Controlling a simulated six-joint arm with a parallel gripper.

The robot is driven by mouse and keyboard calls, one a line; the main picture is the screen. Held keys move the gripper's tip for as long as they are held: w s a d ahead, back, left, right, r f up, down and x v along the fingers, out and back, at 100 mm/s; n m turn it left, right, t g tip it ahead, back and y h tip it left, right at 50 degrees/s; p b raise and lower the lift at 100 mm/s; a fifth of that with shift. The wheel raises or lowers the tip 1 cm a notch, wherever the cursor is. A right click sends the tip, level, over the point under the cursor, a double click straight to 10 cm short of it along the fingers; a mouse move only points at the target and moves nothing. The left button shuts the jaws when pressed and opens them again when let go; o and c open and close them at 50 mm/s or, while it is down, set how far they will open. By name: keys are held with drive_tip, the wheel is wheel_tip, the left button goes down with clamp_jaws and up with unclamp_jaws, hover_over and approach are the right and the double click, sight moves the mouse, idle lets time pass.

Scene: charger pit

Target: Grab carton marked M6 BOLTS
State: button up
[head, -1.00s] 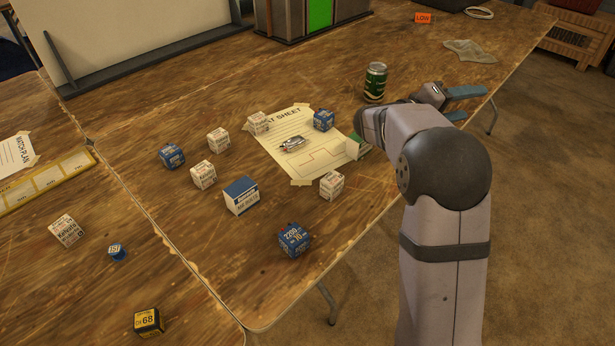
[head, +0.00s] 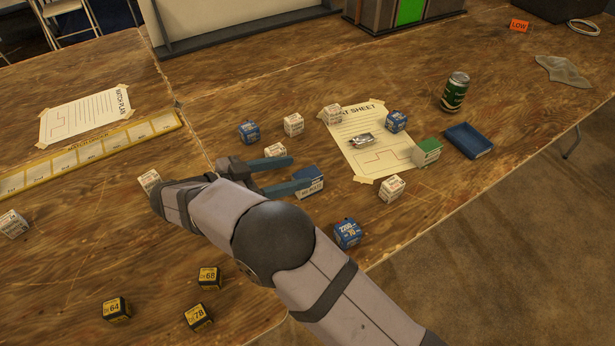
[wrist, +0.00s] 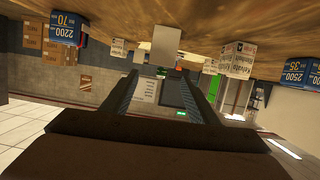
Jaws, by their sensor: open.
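My gripper is open and empty, low over the table and pointing right. In the wrist view, which is upside down, a pale carton face (wrist: 166,45) shows ahead between the two fingers, apart from them.
White cubes (head: 275,150) (head: 392,188) and blue cubes (head: 249,131) (head: 348,233) stand close around. A silver packet (head: 361,140) lies on the sheet (head: 369,168). Black cubes (head: 198,317) sit in front.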

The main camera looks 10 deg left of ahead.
sight(307, 174)
drive_tip(key=shift+s+a+f, duration=0.2)
drive_tip(key=shift+s+a, duration=0.5)
drive_tip(key=shift+s, duration=0.25)
drive_tip(key=shift+x, duration=0.95)
drive_tip(key=shift+f+p+x, duration=0.15)
drive_tip(key=shift+p+x, duration=0.3)
drive_tip(key=shift+x, duration=0.95)
drive_tip(key=shift+f+p+x, duration=0.2)
drive_tip(key=shift+p+x, duration=0.2)
drive_tip(key=shift+x, duration=0.95)
drive_tip(key=shift+a, duration=0.1)
drive_tip(key=shift+c, duration=0.6)
clamp_jaws()
drive_tip(key=shift+r, duration=0.15)
